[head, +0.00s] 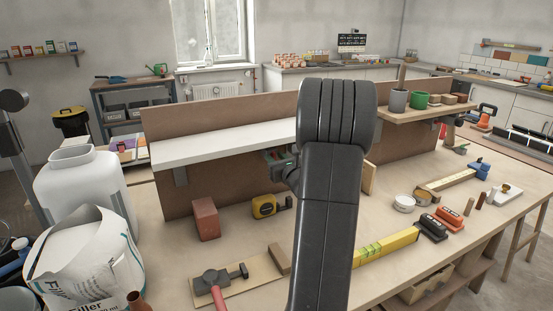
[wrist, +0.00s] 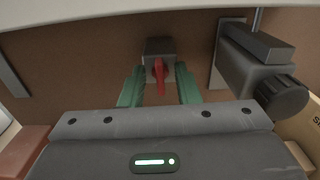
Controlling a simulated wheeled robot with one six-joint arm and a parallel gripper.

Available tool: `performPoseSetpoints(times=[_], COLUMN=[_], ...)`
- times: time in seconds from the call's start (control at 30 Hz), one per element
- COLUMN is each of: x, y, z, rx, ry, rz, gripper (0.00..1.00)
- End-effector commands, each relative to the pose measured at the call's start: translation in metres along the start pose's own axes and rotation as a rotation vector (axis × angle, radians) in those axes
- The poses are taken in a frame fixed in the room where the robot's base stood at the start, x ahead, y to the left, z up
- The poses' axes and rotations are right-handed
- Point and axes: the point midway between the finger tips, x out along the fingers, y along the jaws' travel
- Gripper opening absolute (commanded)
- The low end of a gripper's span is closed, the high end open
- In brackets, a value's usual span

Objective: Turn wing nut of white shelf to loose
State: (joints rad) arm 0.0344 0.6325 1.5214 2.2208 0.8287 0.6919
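The white shelf (head: 215,144) runs along the brown back panel, and its right part is hidden behind my arm. Its pale underside (wrist: 90,9) crosses the top of the wrist view. The red wing nut (wrist: 158,74) sits on a grey block (wrist: 160,47) against the panel, its handle pointing down in the picture. My gripper (wrist: 159,82) is open, with one green finger on each side of the wing nut and a visible gap to each. In the head view my gripper (head: 279,157) is below the shelf, partly hidden by my arm.
A dark block with a round black knob (wrist: 283,95) is close on the right in the wrist view. On the bench stand a red-brown block (head: 205,219), a yellow tape measure (head: 264,206) and a yellow level (head: 388,246). A wooden shelf (head: 425,110) with pots is at right.

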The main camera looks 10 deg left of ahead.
Motion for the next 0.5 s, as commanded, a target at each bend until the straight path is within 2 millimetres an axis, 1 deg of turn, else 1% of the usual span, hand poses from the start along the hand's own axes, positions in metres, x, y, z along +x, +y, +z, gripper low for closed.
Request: performPoseSetpoints(times=[0.13,0.17,0.2,0.3,0.5], x=[-0.0001,-0.0002,-0.0002,-0.0003,-0.0004], y=[0.0001,0.0001,0.0001,0.0001,0.0001], z=[-0.0001,-0.0001,-0.0001,-0.0001,-0.0008], rx=[0.000,0.000,0.000,0.000,-0.006], ry=[0.000,0.000,0.000,0.000,0.000], rz=[0.000,0.000,0.000,0.000,0.000], gripper=[0.29,0.25,0.17,0.00,0.00])
